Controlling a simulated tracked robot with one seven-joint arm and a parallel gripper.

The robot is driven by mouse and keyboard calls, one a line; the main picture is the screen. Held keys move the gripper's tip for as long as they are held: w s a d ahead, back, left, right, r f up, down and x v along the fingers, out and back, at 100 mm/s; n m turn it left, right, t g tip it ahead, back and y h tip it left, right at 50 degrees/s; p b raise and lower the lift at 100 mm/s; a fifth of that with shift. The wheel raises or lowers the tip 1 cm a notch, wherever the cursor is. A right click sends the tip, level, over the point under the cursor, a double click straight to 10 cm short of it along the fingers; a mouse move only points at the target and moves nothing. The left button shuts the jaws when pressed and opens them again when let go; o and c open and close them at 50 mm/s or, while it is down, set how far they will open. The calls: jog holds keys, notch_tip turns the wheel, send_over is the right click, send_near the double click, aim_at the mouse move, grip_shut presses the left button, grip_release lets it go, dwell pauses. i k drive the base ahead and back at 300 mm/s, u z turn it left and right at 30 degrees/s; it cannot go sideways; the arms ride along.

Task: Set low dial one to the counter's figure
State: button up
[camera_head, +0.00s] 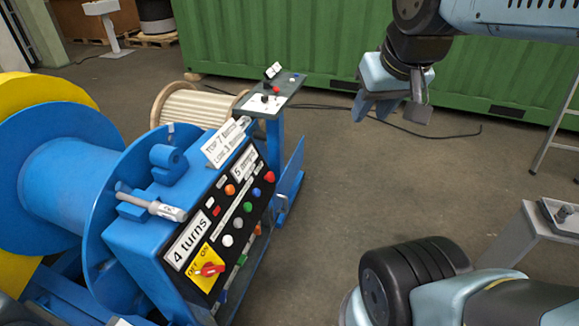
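My gripper (396,108) hangs in the air at the upper right, in front of the green container. Its fingers point down and look spread apart, with nothing between them. A blue machine has a sloping black panel (232,222) at the left centre, with coloured buttons. A red rotary switch (209,269) sits on a yellow plate marked ON and OFF. A white sign (224,144) on top shows "TOP" with a 7 and a lower line with a 3. I cannot make out which part is low dial one or the counter.
A small stand (284,90) with buttons and a black part stands behind the panel. A blue reel (65,170) is at the left and a wooden spool (190,104) behind. A grey bench (533,228) is at the right. The floor between is clear, with a cable (440,135) lying behind.

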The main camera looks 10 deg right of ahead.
aim_at(222, 298)
jog(key=z, duration=1.45)
jog(key=i, duration=0.1)
jog(key=u, duration=2.75)
